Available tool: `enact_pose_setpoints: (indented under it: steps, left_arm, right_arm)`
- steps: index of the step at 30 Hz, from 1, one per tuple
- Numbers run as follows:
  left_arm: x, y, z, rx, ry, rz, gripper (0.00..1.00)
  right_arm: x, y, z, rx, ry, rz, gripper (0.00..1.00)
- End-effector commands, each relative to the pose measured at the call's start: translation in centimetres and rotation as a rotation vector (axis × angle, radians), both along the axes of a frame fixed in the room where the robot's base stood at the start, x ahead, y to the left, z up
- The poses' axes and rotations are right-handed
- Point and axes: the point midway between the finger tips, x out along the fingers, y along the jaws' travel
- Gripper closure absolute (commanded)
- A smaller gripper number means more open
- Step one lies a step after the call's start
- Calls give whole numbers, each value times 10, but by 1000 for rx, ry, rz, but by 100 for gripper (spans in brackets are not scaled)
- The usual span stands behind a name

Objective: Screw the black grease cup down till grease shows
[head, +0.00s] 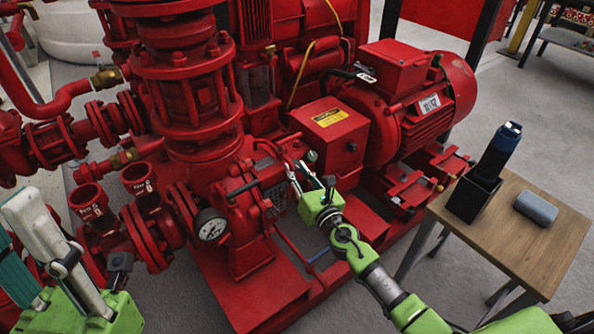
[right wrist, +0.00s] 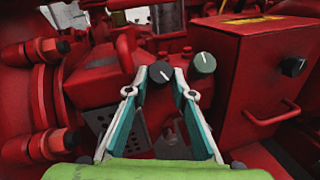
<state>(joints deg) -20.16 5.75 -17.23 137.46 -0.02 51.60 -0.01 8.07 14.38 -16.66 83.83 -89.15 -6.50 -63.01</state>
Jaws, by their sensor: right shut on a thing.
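The black grease cup (right wrist: 160,73) is a round black cap with a white pointer line, on the red pump housing. In the right wrist view my right gripper (right wrist: 161,76) is shut on it, one teal-padded finger at each side. In the head view this gripper (head: 296,172) reaches the pump from the right, and the black cup is hard to make out there. No grease is visible around the cup. My left gripper (head: 22,225) is at the lower left, away from the cup, and its opening is unclear.
A grey-green cup (right wrist: 205,62) with a white line sits just right of the black one. A red box (head: 328,125) with a yellow label stands close by. A pressure gauge (head: 210,225) is on the left. A wooden table (head: 525,240) stands at right.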

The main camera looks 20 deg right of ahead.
Motion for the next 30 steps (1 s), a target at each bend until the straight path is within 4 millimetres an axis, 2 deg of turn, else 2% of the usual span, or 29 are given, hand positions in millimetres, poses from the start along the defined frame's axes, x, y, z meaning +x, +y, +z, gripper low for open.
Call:
enact_pose_setpoints:
  steps: [6,7,8,22,30]
  left_arm:
    - [0,0,0,0,0,0,71]
    - [0,0,0,0,0,0,71]
    - [0,0,0,0,0,0,71]
    - [0,1,0,-1,-5,1,71]
    - [0,0,-25,-1,-3,1,71]
  right_arm:
    - [0,0,0,1,0,-1,99]
    - [0,0,0,1,0,-1,72]
    - [0,0,0,1,0,-1,70]
    - [0,1,0,-2,-1,4,70]
    - [0,-1,-6,-69,-28,76,70]
